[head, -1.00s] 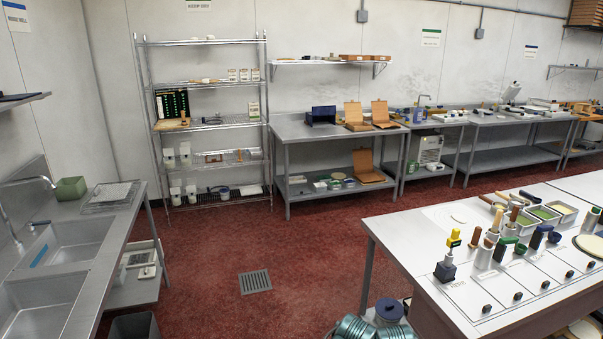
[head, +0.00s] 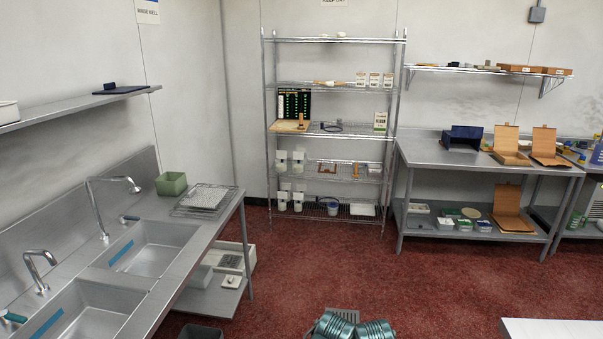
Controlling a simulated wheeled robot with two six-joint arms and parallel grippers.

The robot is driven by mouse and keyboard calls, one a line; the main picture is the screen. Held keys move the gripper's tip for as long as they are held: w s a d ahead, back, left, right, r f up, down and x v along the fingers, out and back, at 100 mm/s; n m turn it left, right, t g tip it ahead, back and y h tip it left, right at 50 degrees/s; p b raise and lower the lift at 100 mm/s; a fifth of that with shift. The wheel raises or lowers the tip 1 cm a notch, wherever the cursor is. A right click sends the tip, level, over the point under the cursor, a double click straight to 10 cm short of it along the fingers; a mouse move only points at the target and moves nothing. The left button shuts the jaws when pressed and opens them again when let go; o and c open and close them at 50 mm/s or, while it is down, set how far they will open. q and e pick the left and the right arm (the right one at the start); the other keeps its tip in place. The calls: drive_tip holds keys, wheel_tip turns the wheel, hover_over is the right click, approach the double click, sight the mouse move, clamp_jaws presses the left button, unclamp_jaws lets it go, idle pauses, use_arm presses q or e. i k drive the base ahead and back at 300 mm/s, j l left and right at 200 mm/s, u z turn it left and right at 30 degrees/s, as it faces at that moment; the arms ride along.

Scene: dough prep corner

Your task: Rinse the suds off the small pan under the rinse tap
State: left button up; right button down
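No small pan with suds can be made out. A metal counter at the left holds two sink basins, a far one (head: 160,248) and a near one (head: 95,312) cut off by the bottom edge. A tall curved tap (head: 100,205) stands behind the far basin, with a blue-handled lever (head: 128,218) beside it. A shorter tap (head: 37,270) stands by the near basin, with a teal-handled item (head: 12,317) at the picture's left edge. I cannot tell which is the rinse tap. No water shows running. Neither of my grippers is in view.
A green bin (head: 171,184) and a wire rack (head: 205,199) sit at the counter's far end. A wall shelf (head: 70,108) hangs above the sinks. A wire shelving unit (head: 334,88) and a steel table (head: 430,152) stand behind. Red floor (head: 290,270) lies open right of the counter.

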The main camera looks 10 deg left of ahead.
sight(122, 219)
drive_tip(key=i+u, duration=0.15)
drive_tip(key=i, duration=0.6)
drive_tip(key=i+l+u, duration=0.15)
drive_tip(key=i, duration=0.65)
drive_tip(key=i+u, duration=0.35)
drive_tip(key=u, duration=0.15)
drive_tip(key=i+l+u, duration=0.2)
drive_tip(key=u, duration=0.25)
drive_tip(key=i+l+u, duration=0.3)
drive_tip(key=u, duration=0.2)
drive_tip(key=i+l, duration=0.05)
drive_tip(key=i, duration=0.05)
